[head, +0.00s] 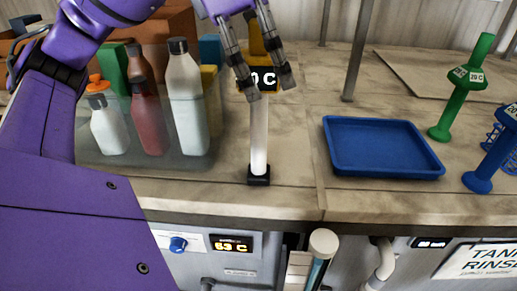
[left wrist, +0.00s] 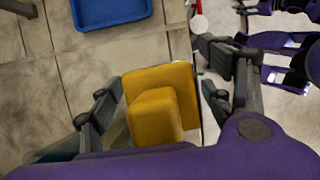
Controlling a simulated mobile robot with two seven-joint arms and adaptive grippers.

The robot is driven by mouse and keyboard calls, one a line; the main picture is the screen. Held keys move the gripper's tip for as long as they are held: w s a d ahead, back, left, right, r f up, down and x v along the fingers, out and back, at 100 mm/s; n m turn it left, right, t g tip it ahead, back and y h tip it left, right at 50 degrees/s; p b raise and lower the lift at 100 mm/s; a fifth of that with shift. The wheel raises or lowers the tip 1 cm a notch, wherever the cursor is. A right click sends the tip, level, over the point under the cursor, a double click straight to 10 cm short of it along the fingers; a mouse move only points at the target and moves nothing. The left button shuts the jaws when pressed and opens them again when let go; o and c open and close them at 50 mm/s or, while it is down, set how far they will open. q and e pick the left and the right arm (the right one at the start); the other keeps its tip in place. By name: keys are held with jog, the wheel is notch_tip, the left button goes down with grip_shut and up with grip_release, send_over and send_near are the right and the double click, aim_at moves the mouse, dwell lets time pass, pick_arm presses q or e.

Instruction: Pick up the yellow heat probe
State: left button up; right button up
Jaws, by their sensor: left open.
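The yellow heat probe (head: 257,49) stands upright in the head view, with a dark display reading about "0 C", a pale stem and a black foot on the counter. My left gripper (head: 270,84) is open above it, its fingers pointing down and hiding part of the yellow head. In the left wrist view the probe's yellow head (left wrist: 160,95) lies between the spread fingers of the left gripper (left wrist: 158,105), with visible gaps at the sides.
A green probe (head: 459,95) and a blue one (head: 490,160) stand farther right. A thin grey post (head: 357,50) rises behind.

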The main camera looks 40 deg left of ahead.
pick_arm(q)
jog(key=shift+w+d+f, duration=0.1)
jog(key=shift+d+f, duration=0.1)
jog(key=shift+f, duration=0.25)
grip_shut()
